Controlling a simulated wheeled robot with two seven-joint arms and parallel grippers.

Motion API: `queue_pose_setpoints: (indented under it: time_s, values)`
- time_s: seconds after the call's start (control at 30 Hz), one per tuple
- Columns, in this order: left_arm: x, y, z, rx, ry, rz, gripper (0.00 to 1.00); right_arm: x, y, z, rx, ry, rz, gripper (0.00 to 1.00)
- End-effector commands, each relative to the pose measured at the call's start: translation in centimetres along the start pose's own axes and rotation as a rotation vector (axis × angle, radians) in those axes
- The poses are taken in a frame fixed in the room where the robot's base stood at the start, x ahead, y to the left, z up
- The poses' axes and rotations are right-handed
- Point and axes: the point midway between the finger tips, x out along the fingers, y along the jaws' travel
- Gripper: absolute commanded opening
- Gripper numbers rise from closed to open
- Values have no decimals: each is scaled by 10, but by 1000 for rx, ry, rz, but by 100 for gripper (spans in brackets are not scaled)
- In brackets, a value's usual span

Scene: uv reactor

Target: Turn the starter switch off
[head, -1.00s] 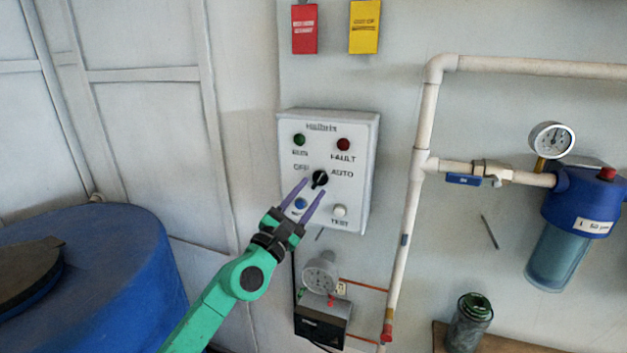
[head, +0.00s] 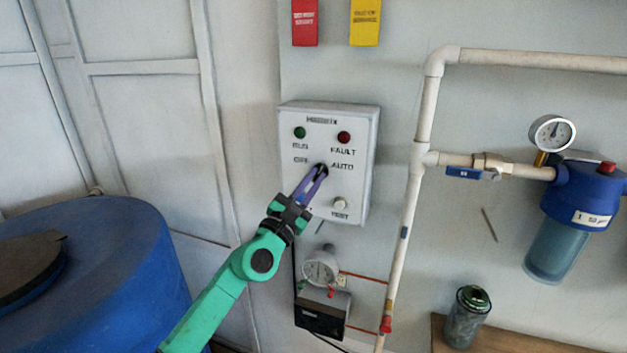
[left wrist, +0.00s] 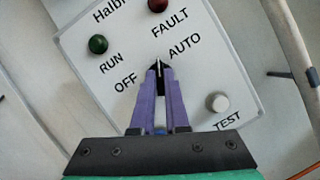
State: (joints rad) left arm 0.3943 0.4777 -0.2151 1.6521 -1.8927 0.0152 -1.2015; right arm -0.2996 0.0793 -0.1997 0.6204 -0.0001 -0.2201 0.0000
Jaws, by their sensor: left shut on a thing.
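The starter panel (head: 365,150) is a white box on the wall with a black rotary switch (head: 320,167) between the OFF and AUTO labels. My left gripper (head: 317,177) is shut on the black switch knob, its purple fingers on either side of it. In the left wrist view, the starter switch (left wrist: 157,68) shows between the fingertips, largely hidden by them. Its white pointer mark stands about upright in that view, between OFF and AUTO; the exact setting is hard to tell. My right gripper is not in view.
The panel also has a green RUN lamp (head: 300,132), a red FAULT lamp (head: 344,138) and a white TEST button (head: 340,203). White pipes (head: 421,120) run right of it. A gauge and dark box (head: 320,318) sit below. A blue tank (head: 130,260) stands left.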

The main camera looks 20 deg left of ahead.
Motion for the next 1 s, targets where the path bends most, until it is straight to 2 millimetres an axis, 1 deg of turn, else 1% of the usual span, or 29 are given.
queue_pose_setpoints:
  time_s: [0.27, 0.6, 1.0]
  values:
    - [0, -2, 0, -151, 3, 60, 0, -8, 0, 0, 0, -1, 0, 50]
    - [0, -4, 1, -439, 2, 180, 0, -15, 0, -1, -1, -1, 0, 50]
    - [1, -6, 2, -759, 2, 313, 0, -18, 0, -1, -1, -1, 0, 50]
